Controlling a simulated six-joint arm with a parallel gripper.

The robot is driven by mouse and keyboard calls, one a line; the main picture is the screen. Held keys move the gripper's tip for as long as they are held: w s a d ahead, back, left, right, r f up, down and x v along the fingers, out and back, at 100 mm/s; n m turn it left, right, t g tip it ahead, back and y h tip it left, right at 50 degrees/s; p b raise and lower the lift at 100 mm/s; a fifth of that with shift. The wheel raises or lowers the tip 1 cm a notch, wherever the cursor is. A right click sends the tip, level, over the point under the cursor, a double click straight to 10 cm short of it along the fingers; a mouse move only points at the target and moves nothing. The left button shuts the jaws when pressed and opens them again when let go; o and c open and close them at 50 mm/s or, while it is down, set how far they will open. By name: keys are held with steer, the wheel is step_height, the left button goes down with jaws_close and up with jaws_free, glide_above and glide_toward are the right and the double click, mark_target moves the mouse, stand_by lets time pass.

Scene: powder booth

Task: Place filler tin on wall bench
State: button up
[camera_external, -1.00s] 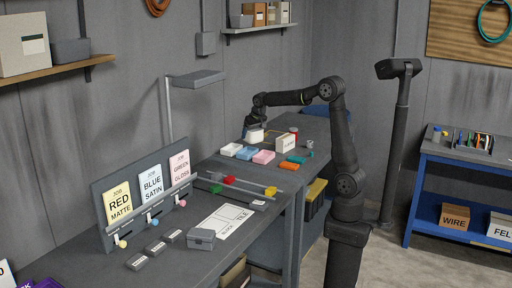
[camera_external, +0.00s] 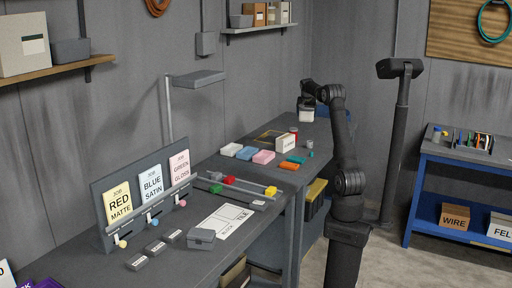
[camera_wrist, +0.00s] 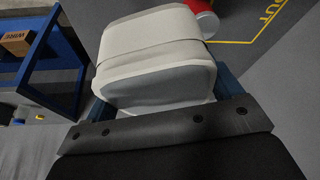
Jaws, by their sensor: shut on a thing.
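A white, rounded tin, taken as the filler tin (camera_external: 306,116), is held in my gripper (camera_external: 306,107) above the far part of the grey bench (camera_external: 313,133). In the wrist view the pale tin (camera_wrist: 155,55) fills the middle, tilted in the picture, between blue finger parts. The fingertips are mostly hidden behind it. The grey bench runs along the wall; a blue bench (camera_external: 470,160) stands by the right wall. No label shows which is the wall bench.
A yellow outline with lettering (camera_wrist: 265,15) marks the grey bench, near a red can (camera_wrist: 203,18). A white box (camera_external: 285,143), pink block (camera_external: 264,157), blue block (camera_external: 246,153) and orange block (camera_external: 290,165) lie nearer. A dark post (camera_external: 400,150) stands right of my arm.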

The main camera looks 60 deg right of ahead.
steer(key=s+d+m+g, duration=0.1)
steer(key=s+d+m, duration=0.3)
steer(key=s+d, duration=1.15)
steer(key=f, duration=0.4)
steer(key=a+f, duration=0.1)
steer(key=shift+s+f, duration=0.1)
steer(key=shift+f, duration=0.3)
steer(key=w+f, duration=0.2)
steer(key=w, duration=0.1)
steer(key=w+f, duration=0.2)
steer(key=w, duration=0.2)
steer(key=w+f, duration=0.2)
steer(key=w, duration=0.2)
steer(key=shift+w+f, duration=0.1)
steer(key=shift+f, duration=0.3)
steer(key=f, duration=0.3)
steer(key=shift+w, duration=0.25)
steer(key=shift+f, duration=0.4)
steer(key=shift+f, duration=0.2)
